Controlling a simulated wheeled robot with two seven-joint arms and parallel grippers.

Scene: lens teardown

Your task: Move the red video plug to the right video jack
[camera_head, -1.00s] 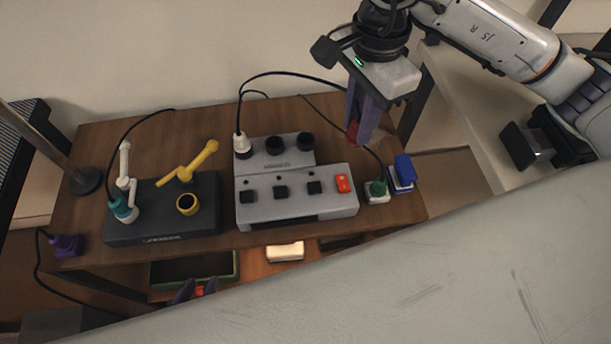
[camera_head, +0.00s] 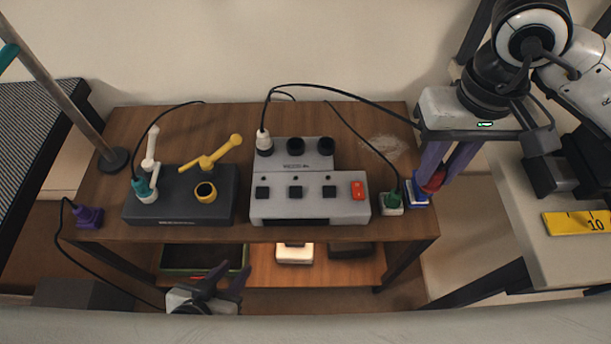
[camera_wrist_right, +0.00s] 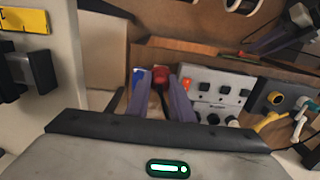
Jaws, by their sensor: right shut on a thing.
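The red video plug (camera_head: 433,182) is between the purple fingers of my right gripper (camera_head: 432,185), which is shut on it. It also shows in the right wrist view (camera_wrist_right: 160,74), with a black cable running from it. It is beside or over a blue-topped white block (camera_head: 416,198) at the table's right edge. I cannot tell whether they touch. The same blue part shows left of the plug in the wrist view (camera_wrist_right: 139,78). My left gripper (camera_head: 228,271) is open and empty, low in front of the table. No jack is clearly identifiable as the right video jack.
A green plug (camera_head: 391,198) stands on a white block just left of the blue one. A grey console (camera_head: 310,209) with a white plug and black knobs is mid-table. A dark box (camera_head: 175,208) with yellow and white levers and a purple plug (camera_head: 88,216) are further left.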

